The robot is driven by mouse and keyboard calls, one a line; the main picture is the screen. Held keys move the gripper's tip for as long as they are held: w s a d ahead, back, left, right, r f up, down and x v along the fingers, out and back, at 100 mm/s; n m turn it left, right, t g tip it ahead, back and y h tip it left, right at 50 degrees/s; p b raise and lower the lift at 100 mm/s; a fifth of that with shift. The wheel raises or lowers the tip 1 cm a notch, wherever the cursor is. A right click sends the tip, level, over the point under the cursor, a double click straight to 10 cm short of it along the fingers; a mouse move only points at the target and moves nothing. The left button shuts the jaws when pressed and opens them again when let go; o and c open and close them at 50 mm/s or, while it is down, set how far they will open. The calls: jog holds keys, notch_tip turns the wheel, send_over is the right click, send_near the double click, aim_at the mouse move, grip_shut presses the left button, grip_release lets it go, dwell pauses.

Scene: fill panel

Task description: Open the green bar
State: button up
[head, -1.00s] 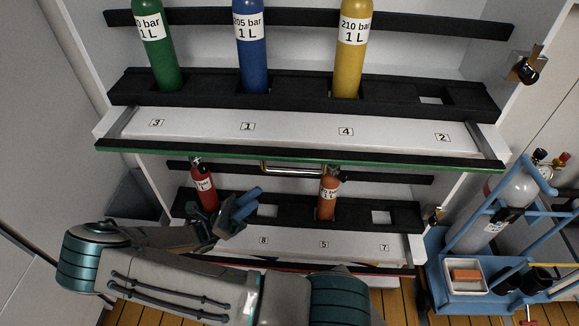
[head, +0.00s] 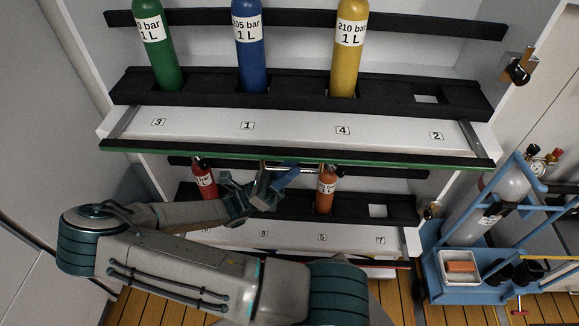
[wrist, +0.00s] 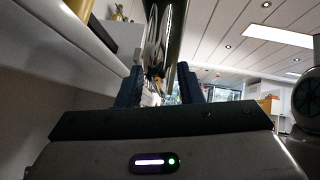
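The green bar (head: 390,160) runs along the front edge of the upper shelf in the head view. A metal handle (head: 308,168) hangs just below it near the middle, partly hidden by my gripper. My gripper (head: 285,174) is at the left part of this handle, with blue fingers. In the wrist view my gripper (wrist: 160,84) has its two fingers spread apart. The dark bar (wrist: 178,40) and the shiny handle (wrist: 155,45) show ahead, between the fingers. I cannot tell whether the fingers touch the handle.
Green (head: 155,45), blue (head: 251,50) and yellow (head: 347,50) cylinders stand in the upper rack. Red (head: 203,180) and orange (head: 326,192) cylinders stand on the lower shelf, close to my gripper. A blue trolley (head: 450,280) stands at right.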

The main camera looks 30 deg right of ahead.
aim_at(289, 159)
grip_shut()
notch_tip(289, 159, up, 2)
jog(key=n+t+p, duration=0.2)
jog(key=p, duration=0.1)
jog(key=shift+s+a+r+h+p, duration=0.1)
jog(key=shift+h+p, duration=0.2)
jog(key=shift+s+r+n+t+p, duration=0.1)
jog(key=shift+r+n+t+p, duration=0.4)
jog(key=shift+n+t+p, duration=0.7)
jog(key=shift+f, duration=0.1)
grip_release()
jog(key=shift+a, duration=0.1)
